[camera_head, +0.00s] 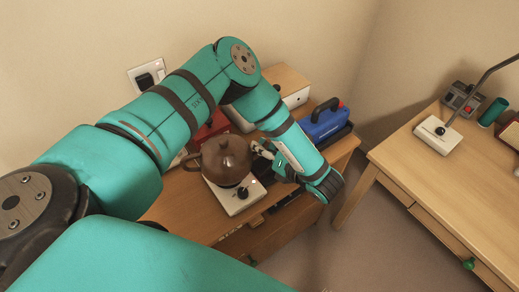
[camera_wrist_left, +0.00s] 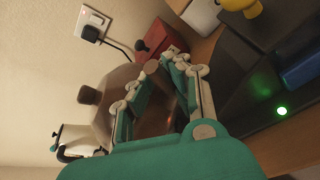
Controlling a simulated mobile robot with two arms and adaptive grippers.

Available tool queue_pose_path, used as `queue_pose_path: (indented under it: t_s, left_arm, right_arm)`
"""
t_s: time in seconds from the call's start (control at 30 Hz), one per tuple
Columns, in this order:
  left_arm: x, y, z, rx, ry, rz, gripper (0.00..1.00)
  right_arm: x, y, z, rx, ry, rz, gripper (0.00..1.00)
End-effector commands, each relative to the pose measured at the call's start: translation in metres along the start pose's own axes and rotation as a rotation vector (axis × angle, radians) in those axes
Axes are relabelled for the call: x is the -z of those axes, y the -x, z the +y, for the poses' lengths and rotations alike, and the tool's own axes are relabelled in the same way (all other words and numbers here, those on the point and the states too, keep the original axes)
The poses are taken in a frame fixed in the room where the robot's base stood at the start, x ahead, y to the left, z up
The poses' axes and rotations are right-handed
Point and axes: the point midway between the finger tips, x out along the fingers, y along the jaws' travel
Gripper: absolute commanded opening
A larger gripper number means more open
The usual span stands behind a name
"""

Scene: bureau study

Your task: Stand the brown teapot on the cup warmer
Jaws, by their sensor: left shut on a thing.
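The brown teapot (camera_head: 226,160) is upright over the back part of the white cup warmer (camera_head: 231,207) in the head view. I cannot tell whether its base touches the plate. My left gripper (camera_head: 262,152) comes from the right and is shut on the teapot's right side. In the left wrist view the teapot (camera_wrist_left: 118,88) lies behind the fingers of the left gripper (camera_wrist_left: 152,90), its lid knob to the left. The exact grip is partly hidden. My right gripper is not in view.
A blue case (camera_head: 322,120), a white box with a wooden top (camera_head: 290,85) and a red box (camera_head: 213,127) stand behind on the desk. A wall socket (camera_head: 148,75) with a black plug is at the left. A second table (camera_head: 400,155) stands right, across a floor gap.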

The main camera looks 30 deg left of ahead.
Motion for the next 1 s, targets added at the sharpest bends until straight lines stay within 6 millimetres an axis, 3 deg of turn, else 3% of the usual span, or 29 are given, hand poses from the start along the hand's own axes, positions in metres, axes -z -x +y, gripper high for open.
queue_pose_path:
  t_s: [0.13, 0.3, 0.8, 0.83, 0.9, 1.0]
  left_arm:
    - [-0.005, -0.013, 0.001, -0.007, 0.001, -0.001, 0.0]
    - [0.017, -0.019, -0.016, -0.005, -0.001, -0.001, 0.0]
    - [0.025, -0.022, -0.024, -0.004, 0.0, -0.003, 0.0]
    - [0.026, -0.022, -0.024, -0.001, 0.001, -0.001, 0.14]
    - [0.025, -0.022, -0.024, -0.001, 0.001, -0.001, 0.23]
    - [0.025, -0.022, -0.024, -0.001, 0.001, -0.001, 0.24]
  right_arm:
    - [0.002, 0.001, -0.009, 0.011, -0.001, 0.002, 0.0]
    - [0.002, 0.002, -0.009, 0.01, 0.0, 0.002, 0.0]
    - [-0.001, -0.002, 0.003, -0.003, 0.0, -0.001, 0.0]
    - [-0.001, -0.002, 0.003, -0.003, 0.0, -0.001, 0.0]
    - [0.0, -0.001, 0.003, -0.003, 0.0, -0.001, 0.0]
    - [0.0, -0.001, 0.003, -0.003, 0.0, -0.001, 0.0]
